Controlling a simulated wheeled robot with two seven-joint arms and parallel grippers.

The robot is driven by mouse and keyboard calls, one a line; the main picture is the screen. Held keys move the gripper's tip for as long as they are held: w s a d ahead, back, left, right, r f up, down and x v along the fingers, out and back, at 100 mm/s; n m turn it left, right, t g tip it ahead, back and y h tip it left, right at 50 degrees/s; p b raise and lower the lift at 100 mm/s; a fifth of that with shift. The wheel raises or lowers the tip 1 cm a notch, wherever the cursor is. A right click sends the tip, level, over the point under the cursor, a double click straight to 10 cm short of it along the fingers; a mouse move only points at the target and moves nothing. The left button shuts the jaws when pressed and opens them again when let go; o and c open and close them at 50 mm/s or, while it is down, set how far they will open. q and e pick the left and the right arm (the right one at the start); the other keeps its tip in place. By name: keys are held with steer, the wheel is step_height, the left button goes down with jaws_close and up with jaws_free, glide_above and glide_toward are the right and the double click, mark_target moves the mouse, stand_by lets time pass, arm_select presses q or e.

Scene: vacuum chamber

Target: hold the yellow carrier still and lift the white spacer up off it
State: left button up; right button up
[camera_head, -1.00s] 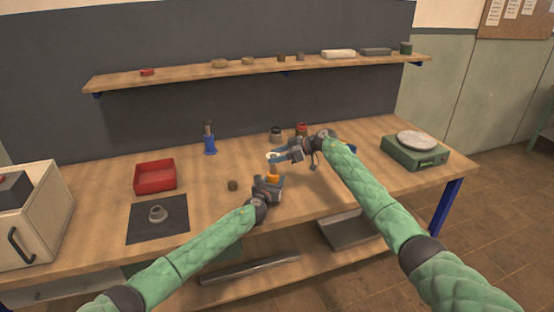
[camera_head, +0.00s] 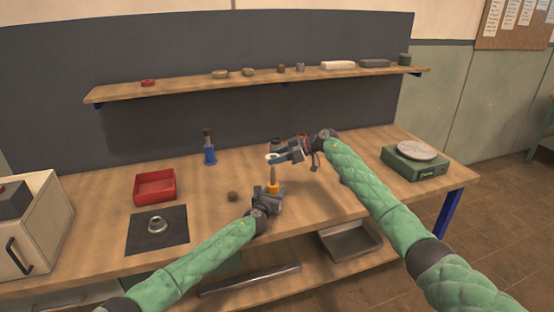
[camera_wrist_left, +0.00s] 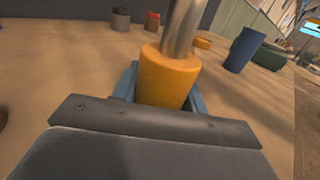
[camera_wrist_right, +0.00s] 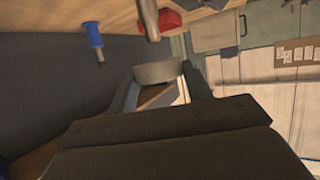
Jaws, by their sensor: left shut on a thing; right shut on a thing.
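The yellow carrier (camera_head: 273,188) stands upright on the bench with a bare grey metal post (camera_head: 273,172) rising from it. My left gripper (camera_head: 270,191) is shut around the yellow body, one finger on each side in the left wrist view (camera_wrist_left: 160,90). My right gripper (camera_head: 276,157) is shut on the white spacer (camera_head: 271,156), a ring held above the post. In the right wrist view the spacer (camera_wrist_right: 158,73) sits between the fingers, and the post's end (camera_wrist_right: 152,34) shows apart from it. The spacer is not seen in the left wrist view.
A red tray (camera_head: 155,187), a dark mat (camera_head: 140,236) with a grey ring, and a blue-handled tool (camera_head: 209,150) are to the left. A green scale (camera_head: 414,163) stands right. Small jars stand behind the grippers. Bench left of the carrier is mostly clear.

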arm_select(q)
steer(key=o, duration=1.5)
steer(key=shift+s+a, duration=0.1)
steer(key=v, duration=1.1)
steer(key=shift+s, duration=0.35)
